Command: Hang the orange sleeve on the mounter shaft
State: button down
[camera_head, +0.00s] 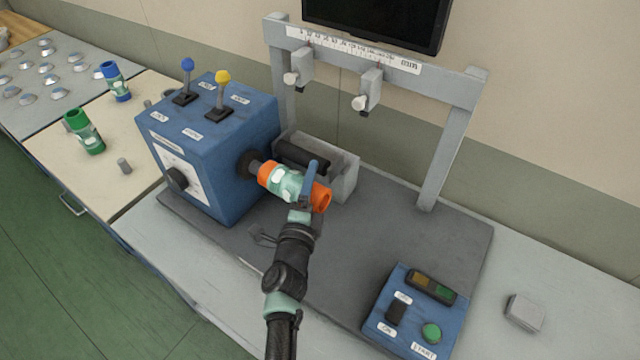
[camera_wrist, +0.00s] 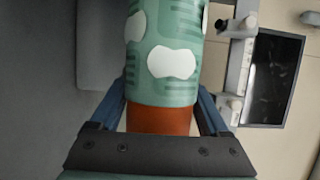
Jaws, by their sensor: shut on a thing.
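The orange sleeve (camera_head: 267,173) with a teal and white label is held by my gripper (camera_head: 308,190) near its right end. In the wrist view the blue fingers stand on both sides of the sleeve's orange end (camera_wrist: 160,119), just below the label. The sleeve's left end is at the dark mounter shaft (camera_head: 248,165) that sticks out of the blue machine box (camera_head: 231,133). The sleeve looks roughly in line with the shaft. I cannot tell how far the shaft reaches inside the sleeve.
A grey trough with a black roller (camera_head: 301,154) lies just behind the sleeve. A grey gantry (camera_head: 448,140) rises behind. A blue start box (camera_head: 416,313) sits front right.

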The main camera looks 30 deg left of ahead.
aim_at(299, 176)
jog(key=shift+w+a+r, duration=0.1)
jog(key=shift+a+r, duration=0.1)
jog(key=shift+a, duration=1.45)
jog(key=shift+f, duration=0.3)
grip_release()
jog(key=shift+f, duration=0.2)
jog(key=p+v, duration=0.2)
jog(key=v, duration=1.1)
jog(key=shift+r, duration=0.15)
